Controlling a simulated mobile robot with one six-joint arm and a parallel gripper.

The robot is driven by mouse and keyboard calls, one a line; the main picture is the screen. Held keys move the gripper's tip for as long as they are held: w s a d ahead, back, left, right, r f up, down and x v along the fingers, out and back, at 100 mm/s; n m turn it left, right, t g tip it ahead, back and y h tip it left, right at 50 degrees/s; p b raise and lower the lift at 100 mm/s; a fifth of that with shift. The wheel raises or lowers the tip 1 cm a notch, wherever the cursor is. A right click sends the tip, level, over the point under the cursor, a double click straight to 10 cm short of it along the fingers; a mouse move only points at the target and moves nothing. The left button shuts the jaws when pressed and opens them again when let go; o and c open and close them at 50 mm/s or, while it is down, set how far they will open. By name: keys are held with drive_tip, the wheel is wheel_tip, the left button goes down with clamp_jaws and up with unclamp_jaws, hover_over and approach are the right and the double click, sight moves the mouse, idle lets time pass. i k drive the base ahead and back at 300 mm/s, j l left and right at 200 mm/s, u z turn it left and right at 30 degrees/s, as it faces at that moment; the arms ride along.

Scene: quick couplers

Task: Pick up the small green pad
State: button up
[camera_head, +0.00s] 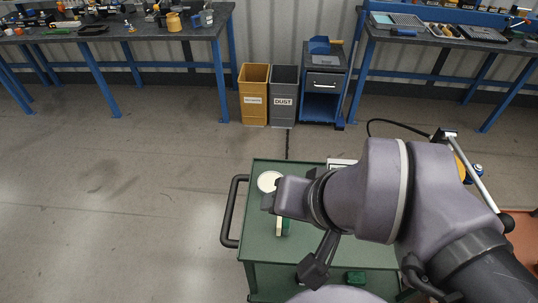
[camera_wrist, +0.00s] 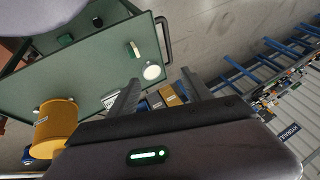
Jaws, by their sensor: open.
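A small dark green pad-like piece (camera_head: 355,277) lies low on the green cart, near the bottom of the head view. It appears in the wrist view at upper left (camera_wrist: 66,40). A narrow cream-and-green block (camera_head: 284,227) lies on the cart top just below my gripper in the head view, and also shows in the wrist view (camera_wrist: 134,50). My gripper (camera_wrist: 160,80) is open and empty, its two fingers apart in the wrist view. In the head view its end is over the cart's left part, and its fingertips are hard to make out.
The green cart (camera_head: 306,170) has a dark handle (camera_head: 232,212) on its left. A white round disc (camera_head: 268,181) lies on its top. A yellow cylinder (camera_wrist: 56,128) shows at lower left in the wrist view. Bins (camera_head: 254,96) and benches stand behind; floor at left is clear.

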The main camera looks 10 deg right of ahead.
sight(284, 224)
drive_tip(key=j+z, duration=0.3)
drive_tip(key=z, duration=0.15)
drive_tip(key=j+z, duration=0.6)
drive_tip(key=z, duration=0.25)
drive_tip(key=j+z, duration=0.3)
drive_tip(key=z, duration=0.15)
drive_tip(key=k, duration=0.05)
